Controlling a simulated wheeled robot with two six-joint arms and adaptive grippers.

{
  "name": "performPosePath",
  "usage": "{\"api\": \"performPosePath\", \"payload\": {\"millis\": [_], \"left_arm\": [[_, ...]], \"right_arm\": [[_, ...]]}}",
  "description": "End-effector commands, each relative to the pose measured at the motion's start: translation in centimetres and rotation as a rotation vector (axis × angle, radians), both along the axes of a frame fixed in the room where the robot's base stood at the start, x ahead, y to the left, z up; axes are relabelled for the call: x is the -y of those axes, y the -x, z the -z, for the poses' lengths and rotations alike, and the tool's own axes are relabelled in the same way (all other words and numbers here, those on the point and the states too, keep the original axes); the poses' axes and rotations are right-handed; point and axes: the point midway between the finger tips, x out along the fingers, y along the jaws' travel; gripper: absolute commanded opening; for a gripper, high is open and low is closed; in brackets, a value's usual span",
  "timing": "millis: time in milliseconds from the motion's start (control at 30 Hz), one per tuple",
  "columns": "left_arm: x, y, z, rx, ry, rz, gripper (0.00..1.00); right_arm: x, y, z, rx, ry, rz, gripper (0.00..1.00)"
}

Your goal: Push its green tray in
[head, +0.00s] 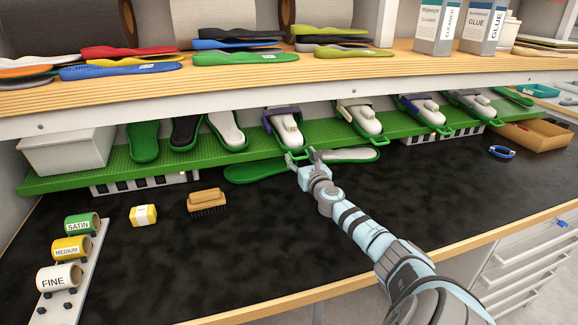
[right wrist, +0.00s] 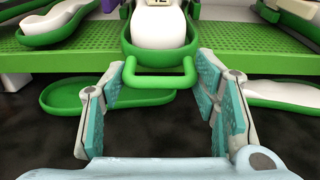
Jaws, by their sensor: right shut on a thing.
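The green tray (head: 272,138) holds a white foot form under a purple strap and sits on the green perforated shelf, its looped handle sticking out over the front edge. In the right wrist view the tray's handle (right wrist: 160,83) lies between the teal-padded fingers. My right gripper (head: 305,160) is at this handle, with one finger on each side, and is shut on it. It also shows in the right wrist view (right wrist: 168,85). My left gripper is not in view.
More handled green trays (head: 367,138) with white forms stand to the right on the green shelf (head: 100,172). A loose green tray (head: 255,172) and a white-filled one (head: 350,155) lie on the black bench below. A brush (head: 207,200) and yellow block (head: 143,215) are to the left.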

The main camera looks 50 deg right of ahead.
Motion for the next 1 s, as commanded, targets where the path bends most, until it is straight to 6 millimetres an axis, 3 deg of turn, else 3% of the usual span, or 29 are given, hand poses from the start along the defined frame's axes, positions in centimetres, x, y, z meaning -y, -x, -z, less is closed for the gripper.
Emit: {"api": "performPosePath", "payload": {"millis": [200, 533, 567, 600, 1000], "left_arm": [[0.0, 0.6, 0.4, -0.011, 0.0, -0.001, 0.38], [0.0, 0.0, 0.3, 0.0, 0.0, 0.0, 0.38], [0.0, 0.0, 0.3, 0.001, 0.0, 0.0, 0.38], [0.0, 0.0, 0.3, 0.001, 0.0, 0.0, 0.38], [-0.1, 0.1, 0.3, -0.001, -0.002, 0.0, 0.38]], "right_arm": [[1.7, 0.6, -0.4, 0.004, -0.001, 0.02, 0.05], [1.9, 0.6, -0.7, 0.006, 0.003, 0.024, 0.05], [1.9, 0.6, -0.7, 0.006, 0.004, 0.024, 0.58], [1.9, 0.6, -0.7, 0.007, 0.003, 0.024, 0.63], [1.5, 0.4, -0.4, 0.003, 0.001, 0.017, 0.63]]}}
